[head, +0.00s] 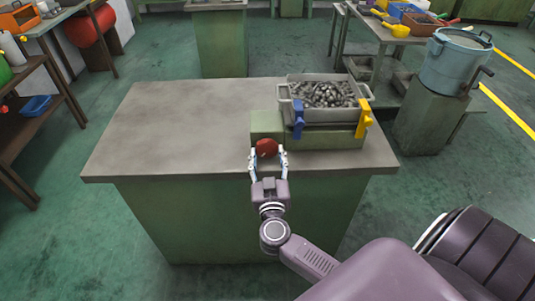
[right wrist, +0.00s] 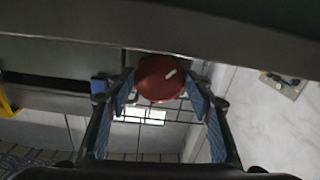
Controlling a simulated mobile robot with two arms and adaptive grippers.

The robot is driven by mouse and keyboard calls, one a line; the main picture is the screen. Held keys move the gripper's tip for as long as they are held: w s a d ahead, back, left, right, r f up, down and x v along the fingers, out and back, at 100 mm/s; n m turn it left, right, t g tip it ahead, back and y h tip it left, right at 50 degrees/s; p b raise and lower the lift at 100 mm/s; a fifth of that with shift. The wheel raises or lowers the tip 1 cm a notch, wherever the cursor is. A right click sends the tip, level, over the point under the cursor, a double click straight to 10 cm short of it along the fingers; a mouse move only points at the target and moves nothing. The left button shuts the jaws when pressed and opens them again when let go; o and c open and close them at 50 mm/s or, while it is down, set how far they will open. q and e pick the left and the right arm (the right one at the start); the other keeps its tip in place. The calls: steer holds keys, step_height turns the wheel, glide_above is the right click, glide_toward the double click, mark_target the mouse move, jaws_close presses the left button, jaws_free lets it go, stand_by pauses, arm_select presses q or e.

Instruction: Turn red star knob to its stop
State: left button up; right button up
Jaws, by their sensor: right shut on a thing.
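The red star knob (head: 267,147) sits on the front of a green machine block (head: 264,125) on the bench. In the right wrist view the knob (right wrist: 160,78) is a dark red disc with a small white mark at its upper right. My right gripper (head: 267,156) reaches it from the front, a finger on each side. In the right wrist view the fingers (right wrist: 160,92) close around the knob's sides. The knob's star outline is hard to make out. My left gripper is not in view.
A grey tray (head: 284,104) of metal parts sits on the block's right part, with a blue clamp (head: 298,119) and a yellow clamp (head: 364,118) at its front. The bench top (head: 170,125) is bare at left. A blue-grey pot (head: 440,65) stands at right.

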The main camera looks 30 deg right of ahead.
steer(key=m+p, duration=0.2)
steer(key=shift+r+m, duration=0.1)
steer(key=shift+m, duration=0.3)
steer(key=shift+m+p, duration=0.85)
steer(key=shift+m, duration=0.95)
steer(key=o, duration=1.2)
steer(key=shift+c, duration=0.2)
steer(key=shift+a, duration=0.15)
steer(key=v, duration=1.2)
steer(key=shift+w, duration=0.1)
